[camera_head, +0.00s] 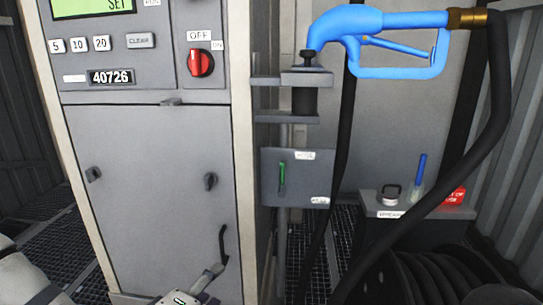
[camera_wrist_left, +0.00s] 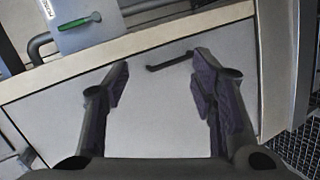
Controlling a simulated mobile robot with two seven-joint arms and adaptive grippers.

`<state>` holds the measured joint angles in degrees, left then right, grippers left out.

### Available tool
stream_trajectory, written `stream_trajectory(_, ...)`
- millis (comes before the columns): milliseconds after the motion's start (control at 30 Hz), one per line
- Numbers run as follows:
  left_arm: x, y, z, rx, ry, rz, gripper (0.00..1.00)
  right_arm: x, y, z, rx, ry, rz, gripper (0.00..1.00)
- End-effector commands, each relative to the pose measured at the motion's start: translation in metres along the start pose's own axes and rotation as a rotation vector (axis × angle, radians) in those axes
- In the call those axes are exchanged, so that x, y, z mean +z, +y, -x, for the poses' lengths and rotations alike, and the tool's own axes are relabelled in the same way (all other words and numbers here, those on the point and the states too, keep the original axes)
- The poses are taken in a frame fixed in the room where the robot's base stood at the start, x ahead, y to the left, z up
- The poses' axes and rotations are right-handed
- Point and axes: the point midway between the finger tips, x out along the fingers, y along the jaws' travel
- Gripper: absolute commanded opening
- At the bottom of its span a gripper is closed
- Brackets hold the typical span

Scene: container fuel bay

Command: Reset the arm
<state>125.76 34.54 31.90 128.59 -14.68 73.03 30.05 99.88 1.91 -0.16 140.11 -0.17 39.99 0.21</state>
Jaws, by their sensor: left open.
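My left gripper (camera_head: 212,279) is low in the head view, in front of the lower part of the grey dispenser cabinet (camera_head: 150,190). In the left wrist view the left gripper (camera_wrist_left: 163,67) has its two dark fingers spread apart with nothing between them. The black door handle (camera_head: 222,244) of the cabinet is just above the gripper in the head view. In the left wrist view the handle (camera_wrist_left: 169,61) shows beyond the fingertips; I cannot tell whether they touch it. My right gripper is not in view.
A blue nozzle (camera_head: 385,22) rests in a holder right of the cabinet, with a black hose (camera_head: 490,120). A grey box with a green lever (camera_head: 282,178) is mounted below. A red switch (camera_head: 201,63) is on the panel. A small shelf (camera_head: 400,209) holds several items.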

Motion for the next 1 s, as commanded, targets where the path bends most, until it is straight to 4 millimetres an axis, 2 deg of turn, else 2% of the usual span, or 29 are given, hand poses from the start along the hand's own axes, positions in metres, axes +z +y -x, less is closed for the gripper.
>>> stream_trajectory(33,0.026,-0.027,0.018,-0.098,-0.088,-0.087,0.52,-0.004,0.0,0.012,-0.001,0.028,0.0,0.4)
stream_trajectory(100,0.059,-0.08,0.049,-0.255,-0.224,-0.214,0.52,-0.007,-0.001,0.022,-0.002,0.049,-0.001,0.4)
stream_trajectory(167,0.081,-0.124,0.084,-0.386,-0.345,-0.323,0.52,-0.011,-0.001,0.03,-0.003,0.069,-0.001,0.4)
stream_trajectory(200,0.092,-0.15,0.111,-0.47,-0.428,-0.394,0.52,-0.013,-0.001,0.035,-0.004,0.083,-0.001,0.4)
stream_trajectory(267,0.103,-0.187,0.157,-0.594,-0.556,-0.5,0.52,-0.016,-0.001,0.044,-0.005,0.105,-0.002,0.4)
stream_trajectory(333,0.106,-0.221,0.212,-0.726,-0.7,-0.615,0.52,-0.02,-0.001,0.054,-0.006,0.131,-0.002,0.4)
stream_trajectory(400,0.101,-0.244,0.262,-0.837,-0.826,-0.71,0.52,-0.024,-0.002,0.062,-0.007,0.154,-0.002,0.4)
stream_trajectory(500,0.09,-0.263,0.316,-0.953,-0.961,-0.803,0.52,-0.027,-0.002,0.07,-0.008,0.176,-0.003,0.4)
stream_trajectory(600,0.083,-0.271,0.344,-1.015,-1.034,-0.848,0.52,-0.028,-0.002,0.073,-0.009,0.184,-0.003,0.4)
stream_trajectory(667,0.081,-0.273,0.35,-1.029,-1.053,-0.856,0.52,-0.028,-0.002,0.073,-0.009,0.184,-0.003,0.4)
stream_trajectory(1000,0.082,-0.275,0.351,-1.032,-1.055,-0.853,0.52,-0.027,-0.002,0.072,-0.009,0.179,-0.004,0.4)
